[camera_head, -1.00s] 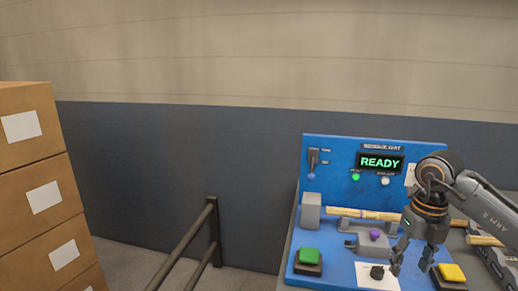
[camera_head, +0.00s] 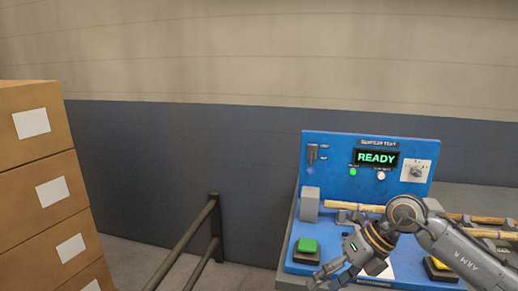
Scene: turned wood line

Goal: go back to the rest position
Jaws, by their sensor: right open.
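My right gripper (camera_head: 330,276) is in front of the blue machine (camera_head: 328,196), low near the bottom of the view, with its arm coming in from the right. Its fingers are apart and I see nothing between them. It points down and to the left, just below the green button (camera_head: 308,245). It hides part of the machine's bed and most of the white card (camera_head: 378,270). My left gripper is not in view.
The machine's screen (camera_head: 377,158) reads READY. A wooden rod (camera_head: 340,206) lies across the machine, and more rods (camera_head: 485,219) lie at right. A dark railing (camera_head: 190,240) stands left of it. Stacked cardboard boxes (camera_head: 45,160) fill the left edge.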

